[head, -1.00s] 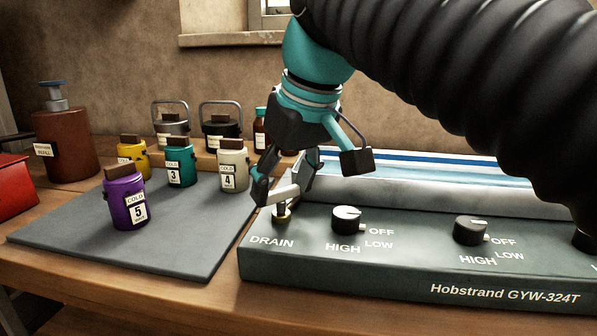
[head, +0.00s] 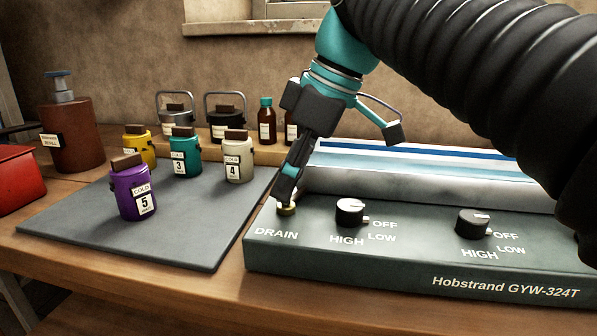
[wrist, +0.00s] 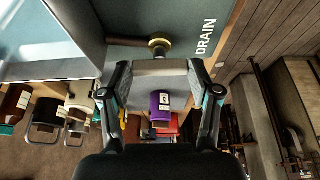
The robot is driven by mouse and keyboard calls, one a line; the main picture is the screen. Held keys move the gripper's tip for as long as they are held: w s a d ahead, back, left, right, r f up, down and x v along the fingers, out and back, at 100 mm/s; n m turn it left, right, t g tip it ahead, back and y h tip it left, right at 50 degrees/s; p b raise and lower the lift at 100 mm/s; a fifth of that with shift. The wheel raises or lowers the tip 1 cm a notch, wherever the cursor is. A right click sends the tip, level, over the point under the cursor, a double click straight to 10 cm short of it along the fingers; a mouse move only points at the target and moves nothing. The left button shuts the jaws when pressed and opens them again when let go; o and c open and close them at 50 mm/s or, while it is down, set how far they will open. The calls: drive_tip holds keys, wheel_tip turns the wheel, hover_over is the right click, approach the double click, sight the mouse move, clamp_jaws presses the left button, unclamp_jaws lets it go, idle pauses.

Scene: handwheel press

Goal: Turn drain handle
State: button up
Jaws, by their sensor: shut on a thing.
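The drain handle has a brass base (head: 286,209) at the left end of the dark green machine panel, just above the DRAIN label. Its pale lever is mostly hidden behind my fingers in the head view. My gripper (head: 287,192) points down at it, its fingers seen nearly edge-on, one behind the other. In the wrist view the brass part of the handle (wrist: 158,45) shows just beyond and between the fingertips. My gripper (wrist: 160,72) has its fingers some way apart there, shut on the handle, with a pale strip spanning between them.
Two black knobs, one near (head: 350,212) and one farther right (head: 473,222), stand on the panel. A grey mat (head: 120,236) to the left holds purple, teal, yellow and cream jars. Lidded containers and brown bottles stand behind on a wooden ledge.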

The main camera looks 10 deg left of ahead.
idle(0.3)
drive_tip(key=o, duration=1.1)
drive_tip(key=shift+o, duration=0.2)
drive_tip(key=v, duration=1.1)
drive_tip(key=shift+d+r, duration=0.15)
drive_tip(key=shift+r, duration=0.25)
